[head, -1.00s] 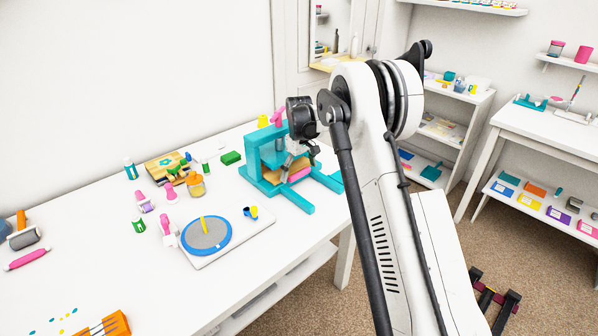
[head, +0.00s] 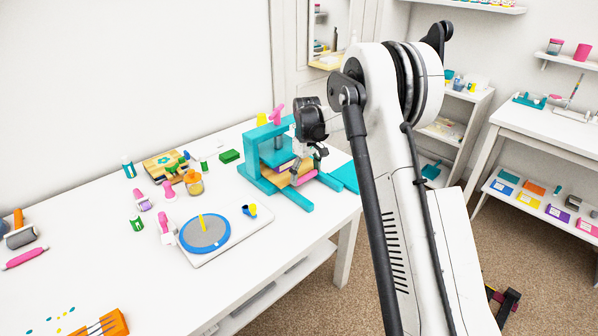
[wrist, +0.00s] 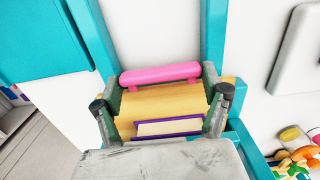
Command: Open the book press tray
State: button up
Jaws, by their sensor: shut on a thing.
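The book press is a teal frame (head: 257,180) with a pink top handle (head: 277,114), standing near the far right end of the white table. Its wooden tray (head: 288,180) is partly out between the teal rails and has a pink front handle (head: 304,179). In the wrist view the tray (wrist: 150,102) holds a purple-edged book (wrist: 170,127), and the pink handle (wrist: 160,74) lies across its front. My gripper (wrist: 161,79) has a finger at each end of this handle and is shut on it. In the head view my gripper (head: 306,165) partly hides the tray front.
A white board with a blue-rimmed grey disc (head: 206,235) lies in front of the press. Small bottles and stamps, including an orange jar (head: 195,183), stand to the left. A green block (head: 230,156) is close beside the press. Floor is open beyond the table's right edge.

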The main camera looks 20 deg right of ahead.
jog(key=s+d, duration=0.1)
jog(key=s, duration=0.2)
jog(key=s+d+b, duration=0.1)
jog(key=s+d, duration=0.1)
jog(key=s, duration=0.1)
jog(key=s+d, duration=0.1)
jog(key=s, duration=0.2)
jog(key=shift+s+d, duration=0.15)
jog(key=shift+d, duration=0.25)
jog(key=o, duration=1.7)
notch_tip(320, 180, up, 12)
